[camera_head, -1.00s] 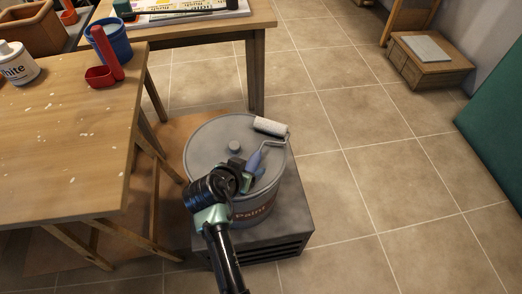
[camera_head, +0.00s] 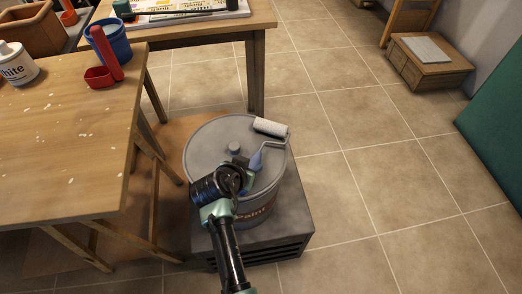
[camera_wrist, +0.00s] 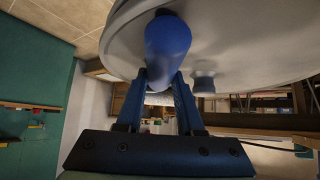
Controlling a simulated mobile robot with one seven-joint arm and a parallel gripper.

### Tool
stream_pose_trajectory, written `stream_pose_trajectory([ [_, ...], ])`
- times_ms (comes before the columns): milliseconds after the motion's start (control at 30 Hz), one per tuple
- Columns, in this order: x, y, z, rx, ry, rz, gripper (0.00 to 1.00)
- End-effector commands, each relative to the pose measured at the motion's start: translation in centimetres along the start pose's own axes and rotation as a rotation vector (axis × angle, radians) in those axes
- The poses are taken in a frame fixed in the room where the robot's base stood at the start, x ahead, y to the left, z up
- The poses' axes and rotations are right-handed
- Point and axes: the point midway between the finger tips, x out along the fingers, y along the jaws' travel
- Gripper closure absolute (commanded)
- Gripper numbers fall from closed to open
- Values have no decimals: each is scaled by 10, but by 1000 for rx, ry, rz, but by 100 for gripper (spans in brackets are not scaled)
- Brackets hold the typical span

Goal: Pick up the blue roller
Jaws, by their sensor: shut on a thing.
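The blue roller has a blue handle (camera_head: 256,160), a thin bent wire and a white sleeve (camera_head: 270,127). In the head view it lies over the right side of the grey lid of a paint bucket (camera_head: 210,143). My gripper (camera_head: 246,168) is low over the lid at the handle. In the wrist view the blue handle (camera_wrist: 167,40) runs between the two fingers of my gripper (camera_wrist: 161,78), which are shut on it. My wrist hides the handle's near end in the head view. I cannot tell whether the roller still touches the lid.
The bucket stands on a dark grey box (camera_head: 292,222). A wooden table (camera_head: 60,150) with a white paint pot (camera_head: 18,66), a blue cup (camera_head: 112,42) and a red scoop (camera_head: 101,77) is at the left.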

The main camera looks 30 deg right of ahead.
Motion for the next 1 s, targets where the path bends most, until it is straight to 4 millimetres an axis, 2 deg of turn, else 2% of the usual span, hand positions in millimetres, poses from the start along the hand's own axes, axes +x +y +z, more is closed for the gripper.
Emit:
stream_pose_trajectory([
  [333,0,0,-1,0,1,-1,100],
  [467,-6,-1,-7,1,3,-2,100],
  [800,-52,-1,-53,3,4,-2,100],
  [1000,-68,0,-68,1,2,-1,100],
])
